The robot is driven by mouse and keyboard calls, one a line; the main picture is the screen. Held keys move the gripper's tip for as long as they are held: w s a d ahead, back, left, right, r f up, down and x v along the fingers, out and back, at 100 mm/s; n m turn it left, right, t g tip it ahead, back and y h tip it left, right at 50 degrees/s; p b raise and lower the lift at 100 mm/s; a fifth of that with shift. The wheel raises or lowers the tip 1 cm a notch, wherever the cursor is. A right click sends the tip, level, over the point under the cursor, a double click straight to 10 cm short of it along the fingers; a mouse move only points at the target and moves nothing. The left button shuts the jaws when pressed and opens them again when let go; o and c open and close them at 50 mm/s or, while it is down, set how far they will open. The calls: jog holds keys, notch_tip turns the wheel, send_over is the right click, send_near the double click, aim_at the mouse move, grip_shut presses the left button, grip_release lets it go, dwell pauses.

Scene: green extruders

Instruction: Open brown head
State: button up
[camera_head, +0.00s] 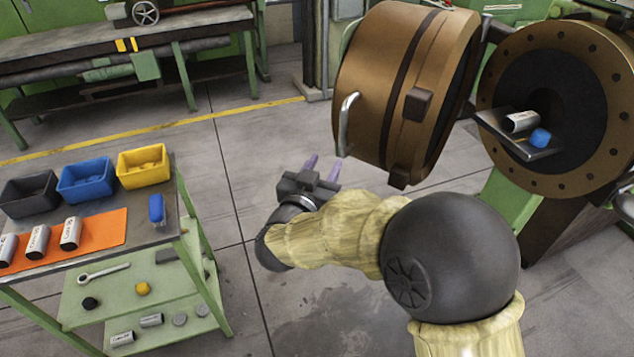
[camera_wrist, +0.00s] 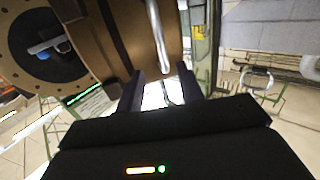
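The brown head (camera_head: 400,80) is a thick round drum with a dark band. It stands swung away from the brown flange (camera_head: 490,130) of the extruder, leaving the dark opening exposed. A metal bar handle (camera_head: 345,125) sits on the head's left side. My gripper (camera_head: 323,166) is open and empty, just below and left of the handle. In the wrist view the head (camera_wrist: 115,40) fills the upper middle, and the handle (camera_wrist: 158,40) runs down towards the gap between my fingers (camera_wrist: 162,90). The fingers look apart from the handle.
A small shelf (camera_head: 540,152) at the opening carries a metal cylinder (camera_head: 522,121) and a blue object (camera_head: 540,138). A green cart (camera_head: 150,250) with bins and cylinders stands left. A workbench (camera_head: 130,45) is behind. Floor between cart and extruder is clear.

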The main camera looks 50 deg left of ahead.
jog(key=v, duration=0.3)
jog(key=shift+s+d, duration=0.15)
